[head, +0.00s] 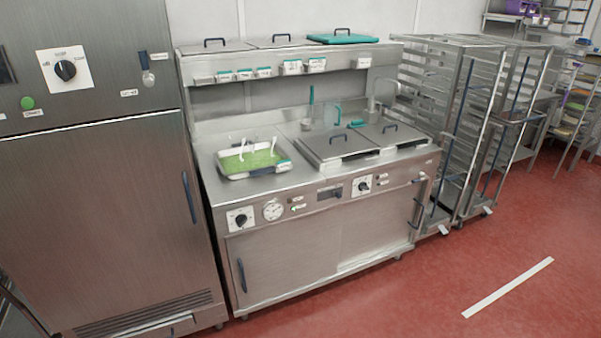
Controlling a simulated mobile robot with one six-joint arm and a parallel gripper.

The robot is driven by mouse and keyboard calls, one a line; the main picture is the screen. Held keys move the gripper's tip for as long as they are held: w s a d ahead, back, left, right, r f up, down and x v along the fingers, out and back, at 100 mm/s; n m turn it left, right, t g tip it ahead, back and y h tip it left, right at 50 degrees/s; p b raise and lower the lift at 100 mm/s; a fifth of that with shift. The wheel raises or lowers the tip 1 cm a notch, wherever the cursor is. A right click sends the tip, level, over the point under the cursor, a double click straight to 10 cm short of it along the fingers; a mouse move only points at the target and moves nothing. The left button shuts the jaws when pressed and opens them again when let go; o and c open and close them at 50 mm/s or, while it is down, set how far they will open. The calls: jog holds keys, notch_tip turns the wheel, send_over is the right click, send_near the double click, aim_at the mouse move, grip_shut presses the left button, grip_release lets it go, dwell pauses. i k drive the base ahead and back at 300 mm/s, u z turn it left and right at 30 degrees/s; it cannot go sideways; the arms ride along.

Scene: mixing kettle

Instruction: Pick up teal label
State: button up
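Several small white labels with teal edges sit along the front of the upper shelf in the head view: a left label (224,76), a second label (244,74) and a third label (263,72). To their right are a larger label (291,66) and another label (316,63). I cannot tell which of these is the teal label. My gripper is not in view.
The kettle unit (290,265) has two lidded wells (340,146) and front knobs. A teal lid (342,38) lies on the top shelf. A tall steel cabinet (95,210) stands left, rack trolleys (465,120) right.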

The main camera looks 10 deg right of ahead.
aim_at(283, 164)
jog(key=z, duration=0.3)
jog(key=k, duration=0.4)
jog(key=u, duration=1.35)
jog(key=i, duration=1.3)
jog(key=u, duration=0.05)
